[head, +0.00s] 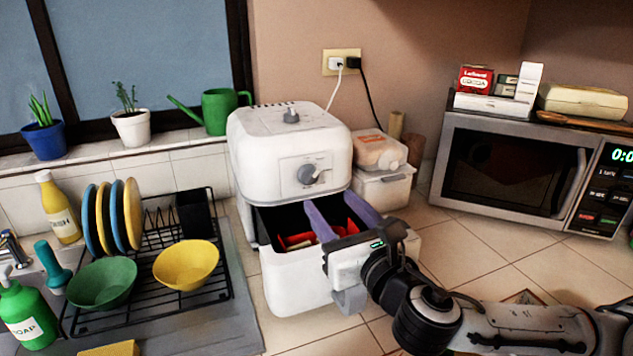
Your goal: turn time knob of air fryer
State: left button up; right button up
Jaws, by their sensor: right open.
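The white air fryer (255,140) stands on the counter in the middle of the head view. It has a grey knob (310,173) on its front panel and another grey knob (291,115) on top; I cannot read which one is the time knob. Its drawer (290,285) is pulled out, with red pieces (298,240) inside. My right gripper (329,198) is over the open drawer, its two purple fingers apart and pointing toward the fryer, just below the front knob. No contact with the knob shows. My left gripper is not in view.
A dish rack (160,300) with plates and bowls stands to the left. A microwave (505,170) stands at right. White containers (383,185) sit close behind the fryer's right side. Tiled counter (470,250) is clear in front of the microwave.

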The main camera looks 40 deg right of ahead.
aim_at(312, 178)
jog(key=shift+d+n, duration=0.1)
jog(key=shift+n, duration=0.5)
jog(key=shift+w+f+b, duration=0.1)
jog(key=shift+b, duration=0.35)
jog(key=b+x, duration=0.4)
jog(key=x, duration=0.4)
jog(key=shift+w+d, duration=0.15)
jog(key=shift+w, duration=0.2)
jog(key=shift+w+d, duration=0.15)
jog(key=shift+w, duration=0.5)
jog(key=c, duration=1)
jog(key=shift+c, duration=0.2)
